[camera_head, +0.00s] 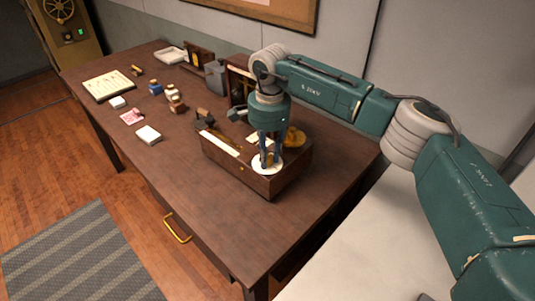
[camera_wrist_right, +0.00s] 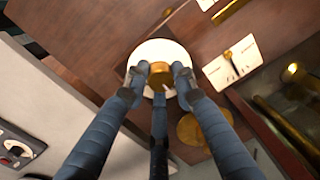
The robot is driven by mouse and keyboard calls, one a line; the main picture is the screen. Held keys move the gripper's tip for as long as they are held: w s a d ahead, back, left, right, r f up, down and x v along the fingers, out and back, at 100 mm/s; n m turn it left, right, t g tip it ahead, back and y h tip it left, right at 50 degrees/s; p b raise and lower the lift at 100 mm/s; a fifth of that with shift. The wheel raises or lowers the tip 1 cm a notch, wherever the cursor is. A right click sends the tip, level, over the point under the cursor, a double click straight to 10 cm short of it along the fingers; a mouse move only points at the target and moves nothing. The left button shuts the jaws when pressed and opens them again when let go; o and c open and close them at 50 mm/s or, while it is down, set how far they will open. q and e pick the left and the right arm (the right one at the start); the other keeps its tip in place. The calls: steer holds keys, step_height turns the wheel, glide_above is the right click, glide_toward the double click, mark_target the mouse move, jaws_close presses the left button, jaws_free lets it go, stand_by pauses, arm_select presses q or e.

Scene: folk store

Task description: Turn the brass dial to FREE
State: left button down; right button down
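The brass dial (camera_wrist_right: 160,74) stands on a round white plate (camera_wrist_right: 147,49) at the near right end of a wooden box (camera_head: 228,163) on the desk. In the head view, the white plate (camera_head: 257,168) shows under my right gripper (camera_head: 268,160), whose fingers point down around the dial. In the wrist view, the fingers of my right gripper (camera_wrist_right: 160,80) stand around the dial, with what look like small gaps at its sides. Markings on the plate are not readable, and the fingers hide part of it. My left gripper is not in view.
On the box, a round brass piece (camera_head: 294,137) sits behind the dial, and a white plate with a small brass lever (camera_wrist_right: 230,62) lies beside it. Bottles (camera_head: 173,98), papers (camera_head: 109,84) and small boxes stand farther left. The desk's front (camera_head: 200,200) is clear.

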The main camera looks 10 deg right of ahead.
steer(key=shift+m+b, duration=0.35)
steer(key=shift+m, duration=0.05)
steer(key=m+b, duration=0.1)
steer(key=m, duration=0.2)
steer(key=shift+b, duration=0.3)
steer(key=m+b, duration=0.1)
steer(key=m, duration=0.2)
steer(key=m+b, duration=0.1)
steer(key=m, duration=0.4)
steer(key=shift+w+a+h, duration=0.1)
steer(key=shift+h, duration=0.2)
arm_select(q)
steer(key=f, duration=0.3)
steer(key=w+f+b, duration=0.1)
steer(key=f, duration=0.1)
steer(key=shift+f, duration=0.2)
arm_select(e)
steer(key=m, duration=0.5)
steer(key=shift+r+m, duration=0.15)
steer(key=shift+m, duration=0.25)
steer(key=c, duration=1.4)
jaws_free()
steer(key=shift+c, duration=0.2)
